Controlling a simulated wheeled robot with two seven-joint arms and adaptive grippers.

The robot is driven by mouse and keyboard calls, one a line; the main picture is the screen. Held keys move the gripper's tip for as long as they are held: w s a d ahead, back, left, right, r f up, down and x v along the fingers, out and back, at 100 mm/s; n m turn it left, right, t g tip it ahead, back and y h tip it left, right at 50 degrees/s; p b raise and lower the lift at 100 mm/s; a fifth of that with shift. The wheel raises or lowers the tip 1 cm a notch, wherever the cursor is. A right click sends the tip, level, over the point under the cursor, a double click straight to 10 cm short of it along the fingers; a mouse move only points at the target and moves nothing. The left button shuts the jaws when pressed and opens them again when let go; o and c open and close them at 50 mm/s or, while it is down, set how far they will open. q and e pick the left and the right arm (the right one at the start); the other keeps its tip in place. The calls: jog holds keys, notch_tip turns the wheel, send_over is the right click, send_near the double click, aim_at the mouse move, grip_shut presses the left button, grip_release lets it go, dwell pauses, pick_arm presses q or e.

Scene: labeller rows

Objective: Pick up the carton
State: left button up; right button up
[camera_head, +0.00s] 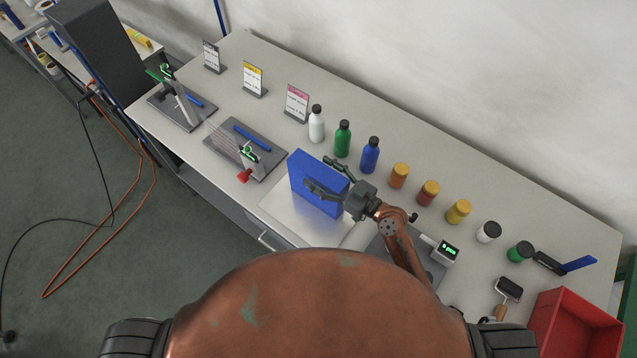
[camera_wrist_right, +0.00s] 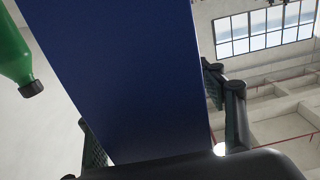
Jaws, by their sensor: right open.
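The blue carton (camera_head: 312,187) stands upright on a pale metal plate (camera_head: 285,226) near the front of the table. In the right wrist view the carton (camera_wrist_right: 135,70) fills the middle, between the two fingers. My right gripper (camera_head: 328,176) has one finger on the near side of the carton and one behind its top edge. In the right wrist view the gripper (camera_wrist_right: 160,130) is open around the carton, with a gap showing by the right finger. Whether the left finger touches the carton I cannot tell. My left gripper is not in view.
White, green (camera_head: 343,139) and blue (camera_head: 370,155) bottles stand close behind the carton. Several small jars (camera_head: 459,211) run to the right. A dark fixture with a red knob (camera_head: 244,176) is at the left.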

jog(key=shift+w+a, duration=0.3)
jog(key=shift+a, duration=0.15)
jog(key=shift+f, duration=0.1)
jog(key=shift+c, duration=0.7)
grip_shut()
